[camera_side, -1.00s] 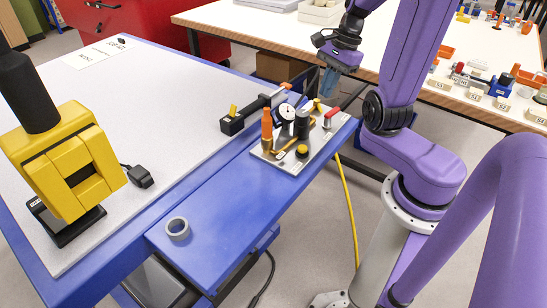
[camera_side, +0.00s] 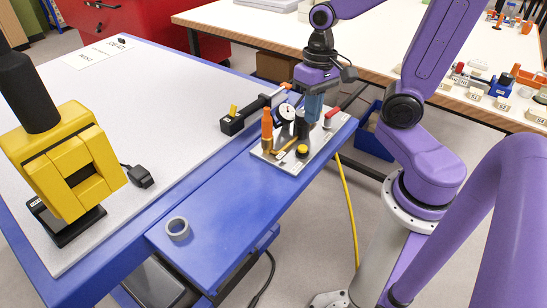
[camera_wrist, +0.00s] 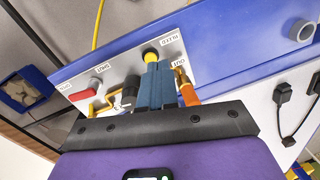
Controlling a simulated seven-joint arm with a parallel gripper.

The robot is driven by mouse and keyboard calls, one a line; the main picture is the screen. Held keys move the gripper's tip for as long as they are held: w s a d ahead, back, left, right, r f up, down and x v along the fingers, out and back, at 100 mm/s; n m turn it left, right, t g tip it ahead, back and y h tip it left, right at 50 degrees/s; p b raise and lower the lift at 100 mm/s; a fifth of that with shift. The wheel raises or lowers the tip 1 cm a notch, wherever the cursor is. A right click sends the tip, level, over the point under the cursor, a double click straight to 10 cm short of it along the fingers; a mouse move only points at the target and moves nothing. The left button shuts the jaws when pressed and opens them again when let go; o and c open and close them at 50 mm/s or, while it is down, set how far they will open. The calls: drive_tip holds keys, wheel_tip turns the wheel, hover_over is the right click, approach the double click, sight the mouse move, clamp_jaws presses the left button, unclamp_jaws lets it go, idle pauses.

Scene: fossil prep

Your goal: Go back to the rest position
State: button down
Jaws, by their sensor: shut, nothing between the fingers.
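My gripper (camera_side: 313,108) is shut and empty, with its blue fingers pointing down over the right part of the grey tool plate. In the wrist view the blue fingers (camera_wrist: 158,85) lie side by side in front of the plate. Whether my fingers touch anything on the plate cannot be told.
A black and yellow device (camera_side: 65,160) stands on the pale work table at left. A grey tape roll (camera_side: 177,228) lies on the blue ledge (camera_side: 215,210). A black clamp-like tool (camera_side: 240,120) lies behind the plate. A white bench (camera_side: 440,60) with small parts stands behind.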

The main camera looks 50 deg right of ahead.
drive_tip(key=s+a+n+h, duration=0.1)
drive_tip(key=s+a+n, duration=0.5)
drive_tip(key=s+n, duration=0.5)
drive_tip(key=n, duration=0.3)
drive_tip(key=shift+n+t, duration=0.3)
drive_tip(key=c, duration=1.3)
unclamp_jaws()
drive_tip(key=shift+s+r, duration=0.1)
drive_tip(key=shift+s, duration=0.05)
drive_tip(key=shift+c, duration=0.2)
drive_tip(key=o, duration=0.3)
drive_tip(key=shift+w, duration=0.2)
drive_tip(key=w+d+r+m, duration=0.2)
drive_tip(key=w+d+m, duration=0.3)
drive_tip(key=w+m, duration=0.35)
drive_tip(key=w+d+r+m, duration=0.2)
drive_tip(key=w+d+m, duration=0.2)
drive_tip(key=w+m, duration=0.5)
wheel_tip(320, 180, up, 4)
drive_tip(key=m, duration=1.4)
hover_over(335, 109)
wheel_tip(335, 109, down, 17)
drive_tip(key=shift+f, duration=0.2)
